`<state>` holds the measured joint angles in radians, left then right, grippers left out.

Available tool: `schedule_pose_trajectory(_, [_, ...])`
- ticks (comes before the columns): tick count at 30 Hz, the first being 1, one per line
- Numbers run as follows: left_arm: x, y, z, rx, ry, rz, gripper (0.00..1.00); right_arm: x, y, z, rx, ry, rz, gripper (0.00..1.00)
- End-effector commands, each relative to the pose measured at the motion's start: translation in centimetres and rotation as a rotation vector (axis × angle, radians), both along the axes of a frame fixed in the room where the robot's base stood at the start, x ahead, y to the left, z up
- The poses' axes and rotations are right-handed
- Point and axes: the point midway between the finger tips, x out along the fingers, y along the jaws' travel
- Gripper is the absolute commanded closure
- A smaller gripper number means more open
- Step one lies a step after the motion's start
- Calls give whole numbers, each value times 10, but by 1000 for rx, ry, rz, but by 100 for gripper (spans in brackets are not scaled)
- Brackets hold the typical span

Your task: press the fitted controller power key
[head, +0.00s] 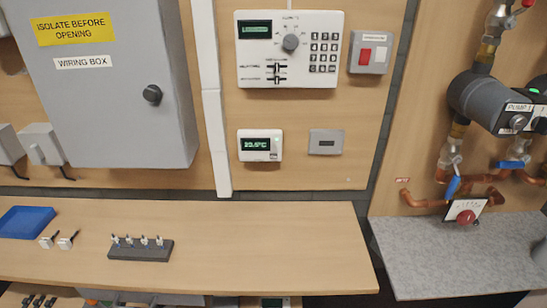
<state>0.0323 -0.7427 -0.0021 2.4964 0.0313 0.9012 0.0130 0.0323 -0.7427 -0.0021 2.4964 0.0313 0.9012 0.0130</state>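The fitted controller (289,49) is a white panel on the wooden wall board at top centre. It has a lit green display (255,30), a round grey knob (290,43), a keypad of dark keys (324,52) and two small sliders (277,73). Its markings are too small to read, so I cannot tell which key is the power key. A smaller white unit (260,146) with a lit green temperature display is mounted below it. Neither of my grippers is in view.
A grey switch box (370,52) with a red rocker sits right of the controller. A grey wiring box (115,95) stands out at left. The wooden shelf (270,245) holds a blue tray (25,222) and a dark rack (140,249); its right half is clear. Pump pipework is at right.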

Motion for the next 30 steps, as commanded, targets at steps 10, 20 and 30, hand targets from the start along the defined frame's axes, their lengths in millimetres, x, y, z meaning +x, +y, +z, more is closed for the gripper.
schedule_pose_trajectory(10, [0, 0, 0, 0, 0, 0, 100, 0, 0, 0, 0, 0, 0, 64])
schedule_pose_trajectory(20, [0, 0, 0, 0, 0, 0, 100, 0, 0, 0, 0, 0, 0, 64])
schedule_pose_trajectory(30, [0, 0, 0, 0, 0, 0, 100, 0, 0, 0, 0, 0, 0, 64])
